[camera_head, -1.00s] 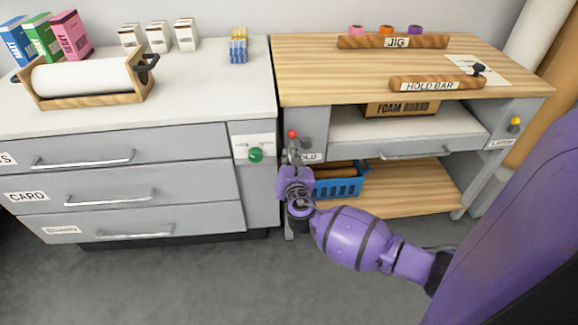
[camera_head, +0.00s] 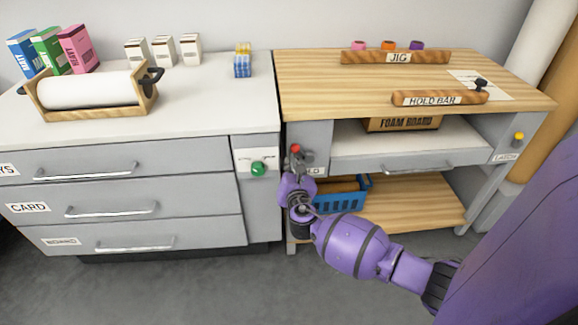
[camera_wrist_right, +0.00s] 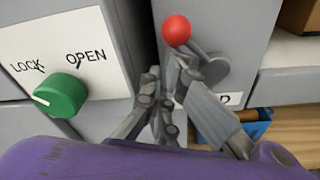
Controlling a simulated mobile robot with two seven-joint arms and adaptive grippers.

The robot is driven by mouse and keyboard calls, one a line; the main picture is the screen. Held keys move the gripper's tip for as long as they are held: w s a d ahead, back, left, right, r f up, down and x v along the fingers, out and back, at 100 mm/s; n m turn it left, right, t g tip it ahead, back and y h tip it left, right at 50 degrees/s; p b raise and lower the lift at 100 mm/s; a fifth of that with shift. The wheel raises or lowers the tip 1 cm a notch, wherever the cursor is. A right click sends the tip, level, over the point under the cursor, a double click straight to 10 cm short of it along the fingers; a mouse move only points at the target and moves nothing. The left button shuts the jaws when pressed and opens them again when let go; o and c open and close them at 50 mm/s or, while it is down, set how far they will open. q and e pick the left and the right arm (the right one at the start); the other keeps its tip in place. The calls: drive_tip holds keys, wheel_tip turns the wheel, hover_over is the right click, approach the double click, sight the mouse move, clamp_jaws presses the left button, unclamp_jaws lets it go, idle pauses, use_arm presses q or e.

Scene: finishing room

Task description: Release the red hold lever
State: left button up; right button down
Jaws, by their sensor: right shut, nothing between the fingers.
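The red hold lever shows a red ball knob (camera_head: 295,148) on a grey stem, at the left front leg of the wooden workbench, by a label partly hidden by my gripper. In the right wrist view the red knob (camera_wrist_right: 177,30) stands on a short stem running to a round grey pivot (camera_wrist_right: 208,70). My right gripper (camera_head: 297,165) is shut and empty, just below the knob. In the right wrist view its fingers (camera_wrist_right: 165,82) reach up beside the lever's stem; I cannot tell whether they touch it. My left gripper is out of view.
A green knob (camera_head: 258,168) on a LOCK/OPEN plate sits left of the lever. A blue basket (camera_head: 340,196) is on the shelf right of my gripper. The HOLD BAR (camera_head: 440,98) lies on the bench top (camera_head: 330,95). A yellow knob (camera_head: 518,137) is at the right leg.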

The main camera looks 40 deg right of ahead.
drive_tip(key=shift+r+m, duration=0.2)
drive_tip(key=shift+m, duration=0.2)
drive_tip(key=shift+s+d+r+m, duration=0.2)
drive_tip(key=shift+r+m, duration=0.4)
drive_tip(key=shift+m, duration=0.3)
drive_tip(key=d+r+m, duration=0.1)
drive_tip(key=m, duration=0.1)
drive_tip(key=s+d+r+m+t+b, duration=0.1)
drive_tip(key=m, duration=0.2)
drive_tip(key=d+r+m+b, duration=0.1)
drive_tip(key=m, duration=0.1)
drive_tip(key=shift+s+r+t+y, duration=0.1)
drive_tip(key=shift+s+t+y, duration=0.2)
drive_tip(key=shift+s+y, duration=0.1)
drive_tip(key=shift+s+d+r+m+t+b, duration=0.15)
drive_tip(key=shift+s+d+m+b, duration=0.2)
drive_tip(key=shift+m, duration=0.5)
drive_tip(key=shift+s+d+r+m+t+b, duration=0.15)
drive_tip(key=shift+d+m+b, duration=0.25)
drive_tip(key=shift+m, duration=0.5)
drive_tip(key=shift+s+d+r+m+t+b, duration=0.1)
drive_tip(key=shift+s+d+r+m+b, duration=0.1)
drive_tip(key=shift+d+m, duration=0.45)
drive_tip(key=shift+a+m, duration=0.2)
drive_tip(key=shift+m, duration=0.1)
drive_tip(key=shift+s+f, duration=0.1)
